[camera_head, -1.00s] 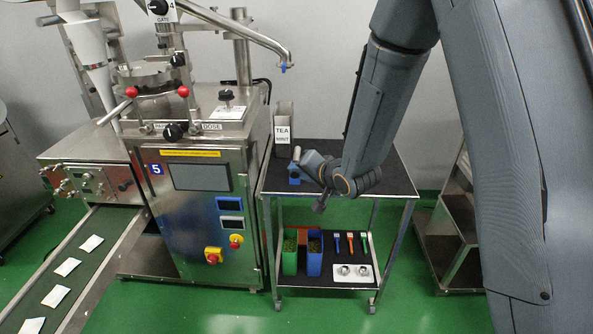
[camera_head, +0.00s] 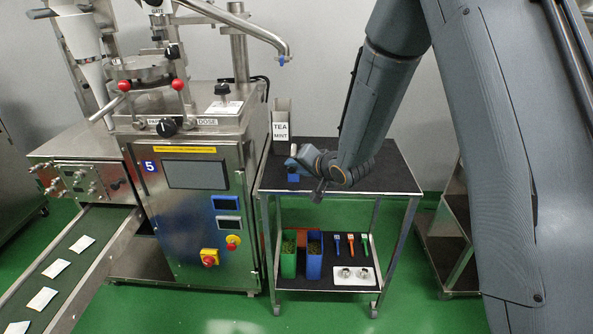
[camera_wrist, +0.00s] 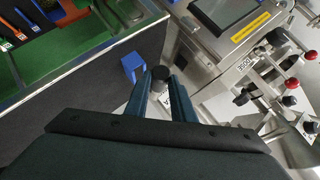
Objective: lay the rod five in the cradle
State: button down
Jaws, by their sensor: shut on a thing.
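My gripper (camera_wrist: 160,77) is shut on a short rod with a dark round end (camera_wrist: 160,73), between its two blue fingers in the wrist view. A pale upright piece, probably the same rod, shows at the gripper (camera_head: 298,160) in the head view. No number on it can be read. A small blue block (camera_head: 293,178), possibly the cradle, stands on the dark cart top just below the gripper. It also shows left of the fingers in the wrist view (camera_wrist: 132,66). I cannot tell whether rod and block touch.
A steel packing machine (camera_head: 190,215) marked 5 stands left of the cart (camera_head: 385,180). A bin (camera_head: 281,130) labelled TEA MINT stands at the cart's back left. The lower shelf holds green and blue containers (camera_head: 314,255), coloured tools and a white tray (camera_head: 353,278). The cart top's right side is clear.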

jog(key=shift+w+f+b, duration=0.35)
jog(key=shift+f+b, duration=0.2)
jog(key=shift+f, duration=0.3)
jog(key=shift+w+f+b, duration=0.4)
jog(key=shift+f+b, duration=0.1)
jog(key=shift+f, duration=0.35)
jog(key=shift+w+f+b, duration=0.35)
jog(key=shift+f+b, duration=0.2)
jog(key=shift+f, duration=0.3)
jog(key=c, duration=0.8)
grip_release()
jog(key=shift+d, duration=0.1)
jog(key=p+v, duration=0.5)
jog(key=v, duration=0.4)
jog(key=shift+p, duration=0.35)
